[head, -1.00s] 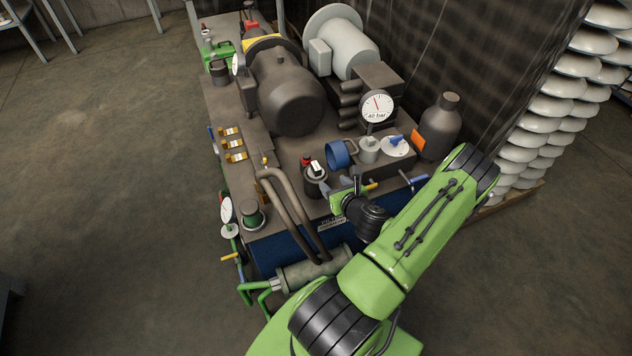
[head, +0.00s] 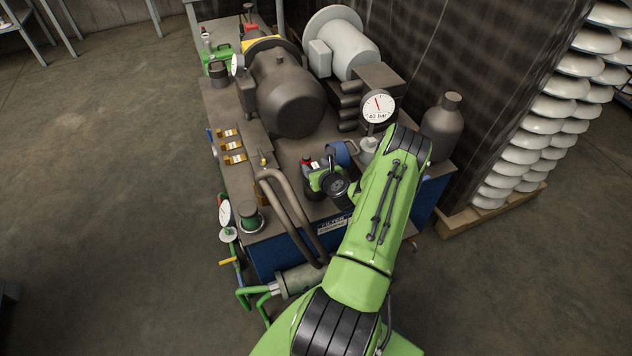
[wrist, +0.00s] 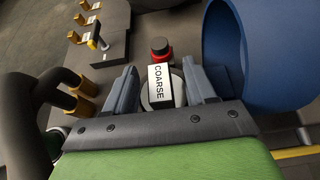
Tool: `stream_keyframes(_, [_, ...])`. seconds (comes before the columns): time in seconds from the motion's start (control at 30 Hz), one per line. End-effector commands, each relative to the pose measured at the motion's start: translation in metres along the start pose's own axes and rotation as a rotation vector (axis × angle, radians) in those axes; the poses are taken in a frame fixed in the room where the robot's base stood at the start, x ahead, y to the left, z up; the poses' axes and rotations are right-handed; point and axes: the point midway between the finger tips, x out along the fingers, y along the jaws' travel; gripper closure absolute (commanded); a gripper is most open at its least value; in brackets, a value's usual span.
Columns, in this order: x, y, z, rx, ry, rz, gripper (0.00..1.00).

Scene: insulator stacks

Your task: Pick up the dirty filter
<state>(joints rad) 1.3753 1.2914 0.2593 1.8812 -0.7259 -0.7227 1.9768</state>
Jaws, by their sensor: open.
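A canister with a white label reading COARSE (wrist: 160,82) lies in the gap between my fingers in the wrist view. It may be the filter; no dirt mark can be read on it. A red knob with a black top (wrist: 160,48) shows just behind the label. My gripper (wrist: 165,82) is open, one grey finger on each side of the canister; I cannot tell whether they touch it. In the head view my gripper (head: 321,170) is over the front of the machine deck and hides most of the canister.
Bent brown pipes (head: 285,208) run to the left, with brass-coloured fittings (wrist: 84,86) near my left finger. A gauge (head: 378,107) and grey bottle (head: 442,128) stand to the right of the deck.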

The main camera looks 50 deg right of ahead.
Motion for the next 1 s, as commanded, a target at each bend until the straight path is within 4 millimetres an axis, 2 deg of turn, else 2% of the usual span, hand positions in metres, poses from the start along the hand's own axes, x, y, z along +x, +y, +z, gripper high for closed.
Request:
stream_keyframes(0.03, [0.000,0.000,0.000,0.000,0.000,0.000,0.49])
stream_keyframes(0.07, [0.000,0.000,0.000,0.000,0.000,0.000,0.54])
stream_keyframes(0.37, [-0.001,0.000,0.000,-0.001,0.001,0.000,1.00])
stream_keyframes(0.87, [-0.001,0.000,0.000,-0.001,0.001,0.000,1.00])
stream_keyframes(1.0, [-0.006,-0.001,0.011,-0.001,-0.001,0.000,1.00])
